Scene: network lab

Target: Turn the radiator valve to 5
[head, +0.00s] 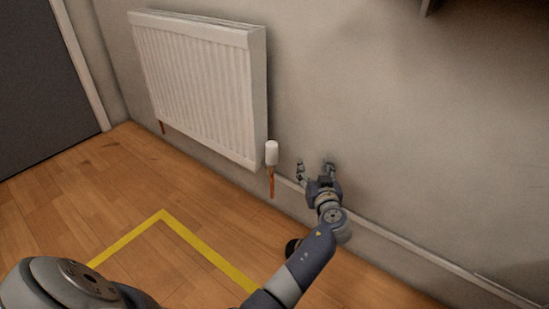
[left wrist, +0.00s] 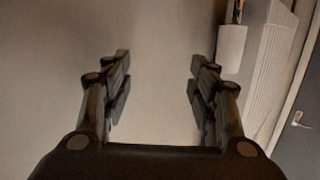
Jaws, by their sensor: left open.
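The radiator valve (head: 271,153) is a white cylindrical knob on a copper pipe at the lower right corner of the white radiator (head: 200,85). In the left wrist view the valve (left wrist: 232,48) stands to the right of my fingers, outside the jaws. My left gripper (head: 315,164) is open and empty, close to the wall and a little right of the valve in the head view. Its two fingers also show in the left wrist view (left wrist: 160,85), with only wall between them. No numbers on the valve can be read. My right gripper does not show.
The wall (head: 420,130) stands close behind my left gripper. A white skirting board (head: 400,241) runs along its foot. A dark door (head: 40,90) is at the far left.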

